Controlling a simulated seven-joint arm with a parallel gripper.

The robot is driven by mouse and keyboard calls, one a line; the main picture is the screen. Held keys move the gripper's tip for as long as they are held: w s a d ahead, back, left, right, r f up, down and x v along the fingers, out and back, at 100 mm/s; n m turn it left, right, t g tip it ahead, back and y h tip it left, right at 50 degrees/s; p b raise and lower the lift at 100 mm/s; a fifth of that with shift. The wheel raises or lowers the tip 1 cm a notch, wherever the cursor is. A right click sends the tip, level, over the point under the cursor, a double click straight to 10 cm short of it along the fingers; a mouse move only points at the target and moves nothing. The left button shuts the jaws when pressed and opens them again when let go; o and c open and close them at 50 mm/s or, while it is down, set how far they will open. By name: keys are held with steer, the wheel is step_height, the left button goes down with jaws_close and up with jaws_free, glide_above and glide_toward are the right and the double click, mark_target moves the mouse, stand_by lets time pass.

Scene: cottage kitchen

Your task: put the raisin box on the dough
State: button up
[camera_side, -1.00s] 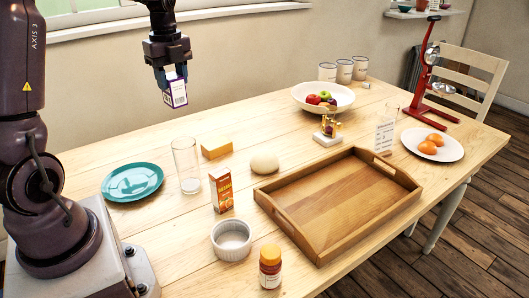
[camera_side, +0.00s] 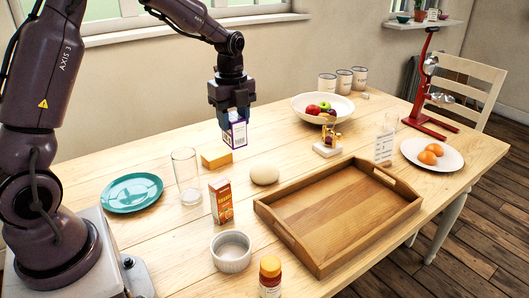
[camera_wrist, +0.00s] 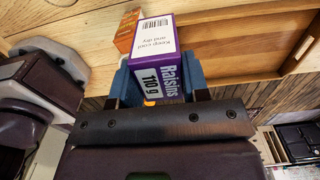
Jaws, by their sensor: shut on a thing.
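The raisin box (camera_side: 236,133) is white and purple, and it hangs upright in my gripper (camera_side: 233,112). My gripper is shut on it and holds it above the table, up and to the left of the dough. In the wrist view the box (camera_wrist: 157,68) shows the word Raisins and a barcode between my blue fingers. The dough (camera_side: 265,174) is a pale round lump on the table, beside the wooden tray; nothing lies on it. I cannot make out the dough in the wrist view.
A small brass-coloured object (camera_side: 328,146) and a fruit bowl (camera_side: 300,110) are behind. A ramekin (camera_side: 232,252) is in front.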

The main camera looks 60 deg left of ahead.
steer(key=w+a+f, duration=0.1)
steer(key=w+f, duration=0.2)
steer(key=w+a+f, duration=0.1)
steer(key=w+f, duration=0.2)
steer(key=w, duration=0.1)
steer(key=w+a+f, duration=0.2)
steer(key=w+f, duration=0.1)
steer(key=w, duration=0.1)
steer(key=shift+w, duration=0.15)
steer(key=shift+f, duration=1.55)
steer(key=shift+f, duration=0.15)
steer(key=o, duration=1)
